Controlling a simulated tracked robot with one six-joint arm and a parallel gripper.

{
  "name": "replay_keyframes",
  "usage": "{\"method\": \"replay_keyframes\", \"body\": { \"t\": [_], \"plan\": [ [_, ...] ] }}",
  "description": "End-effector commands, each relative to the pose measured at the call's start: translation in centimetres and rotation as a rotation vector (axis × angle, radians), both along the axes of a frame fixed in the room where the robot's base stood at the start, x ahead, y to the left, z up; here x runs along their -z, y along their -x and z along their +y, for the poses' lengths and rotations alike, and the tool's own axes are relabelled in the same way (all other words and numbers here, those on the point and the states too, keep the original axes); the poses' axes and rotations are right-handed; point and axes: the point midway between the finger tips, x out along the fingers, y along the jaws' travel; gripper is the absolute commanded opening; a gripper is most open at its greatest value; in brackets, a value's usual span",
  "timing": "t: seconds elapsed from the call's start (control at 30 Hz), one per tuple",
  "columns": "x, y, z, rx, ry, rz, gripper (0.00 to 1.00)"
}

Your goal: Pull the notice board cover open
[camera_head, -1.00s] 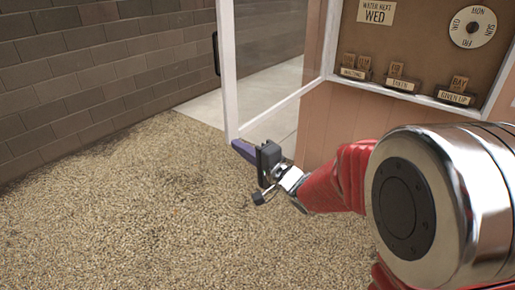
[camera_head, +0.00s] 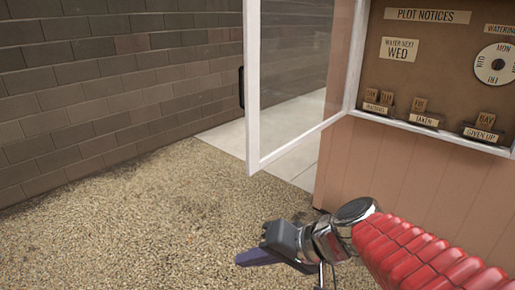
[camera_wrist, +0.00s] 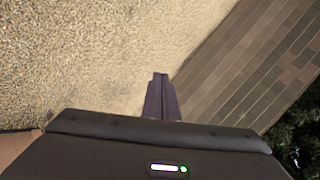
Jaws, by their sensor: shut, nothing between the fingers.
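The notice board cover (camera_head: 252,120) is a glazed door with a white frame. It stands swung well open to the left of the board, with a dark handle (camera_head: 241,88) on its outer edge. The notice board (camera_head: 440,60) is brown, with its face uncovered. My gripper (camera_head: 240,260) is below the cover's lower corner, over the gravel, apart from the cover and pointing left. In the wrist view its purple fingers (camera_wrist: 161,98) are together with nothing between them. The cover is not in the wrist view.
A brick wall (camera_head: 110,85) runs along the left and back. Gravel (camera_head: 120,230) fills the open ground, with a pale paved strip (camera_head: 225,135) behind the cover. The board carries a dial (camera_head: 495,66) and small labelled trays (camera_head: 425,118). Pinkish panelling (camera_head: 400,180) is below it.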

Motion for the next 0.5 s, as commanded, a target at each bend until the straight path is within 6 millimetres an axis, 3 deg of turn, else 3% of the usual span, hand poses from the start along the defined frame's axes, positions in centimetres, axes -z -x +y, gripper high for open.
{"method": "replay_keyframes", "body": {
  "t": [0.2, 0.5],
  "plan": [
    [1.4, 3.4, -3.9, -0.009, 0.225, -0.008, 0.0],
    [2.2, 6.5, -11.1, 0.044, 0.542, -0.051, 0.0]
  ]
}}
